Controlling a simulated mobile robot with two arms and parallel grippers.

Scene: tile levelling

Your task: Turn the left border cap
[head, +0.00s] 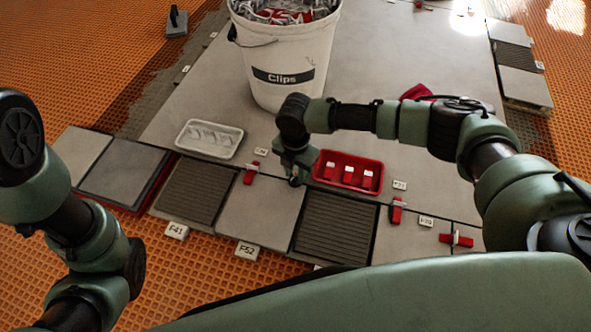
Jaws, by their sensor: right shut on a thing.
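My right gripper (294,181) points down over the back right corner of a plain grey border tile (258,211). It is shut on a small cap that its fingers almost wholly hide. A red cap with a pale crosspiece (250,174) stands at the joint on the left of that tile. Another red cap (396,211) stands on a joint to the right, and one more red cap (456,240) is farther right, near my arm. My left arm is at the left edge, and its gripper is out of the picture.
A red tray (322,178) with several red caps lies just right of my right gripper. A white tray (183,138) is left. A white bucket marked Clips (290,92) stands behind. Dark ribbed tiles (195,190) alternate with plain ones. Orange matting (60,30) surrounds the tiles.

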